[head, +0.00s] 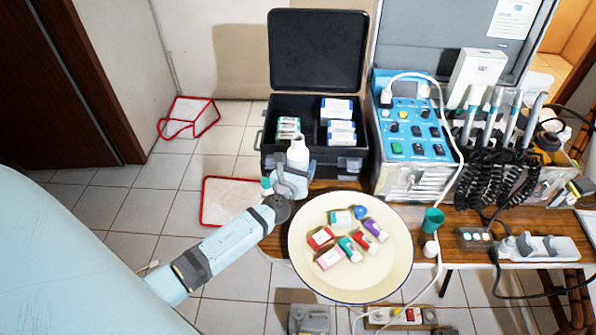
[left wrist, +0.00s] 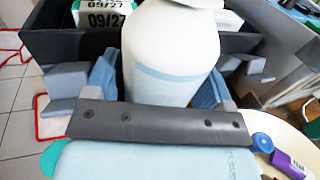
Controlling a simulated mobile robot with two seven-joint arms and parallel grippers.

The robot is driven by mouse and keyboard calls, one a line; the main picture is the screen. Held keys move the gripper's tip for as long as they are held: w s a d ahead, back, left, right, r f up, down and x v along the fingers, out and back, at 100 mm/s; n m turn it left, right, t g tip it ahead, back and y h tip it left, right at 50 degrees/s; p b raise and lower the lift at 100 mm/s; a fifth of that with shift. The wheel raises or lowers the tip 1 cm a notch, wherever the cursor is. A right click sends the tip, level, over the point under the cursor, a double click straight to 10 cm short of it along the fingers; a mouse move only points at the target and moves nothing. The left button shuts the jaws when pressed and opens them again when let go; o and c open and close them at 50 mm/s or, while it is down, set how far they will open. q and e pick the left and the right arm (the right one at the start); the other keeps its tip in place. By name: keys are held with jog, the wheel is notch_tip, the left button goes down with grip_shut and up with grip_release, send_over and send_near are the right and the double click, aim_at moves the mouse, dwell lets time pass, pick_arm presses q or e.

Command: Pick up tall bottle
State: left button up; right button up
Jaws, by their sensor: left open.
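The tall bottle (head: 298,153) is white and upright, at the front edge of the black case in the head view. In the left wrist view the bottle (left wrist: 170,50) fills the middle, with a pale blue band around it. My left gripper (head: 291,180) is at the bottle, hiding its lower part in the head view. In the left wrist view the gripper (left wrist: 157,82) is open, with one blue finger on each side of the bottle. I cannot tell whether either finger touches it. My right gripper is not in view.
The open black case (head: 342,160) with small boxes stands behind the bottle. A round cream tray (head: 305,262) holding several small boxes is to the right of the gripper. A blue control unit (head: 410,185) and a green cup (head: 433,219) are farther right.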

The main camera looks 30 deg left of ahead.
pick_arm(q)
jog(key=c, duration=0.8)
jog(key=shift+r, duration=0.25)
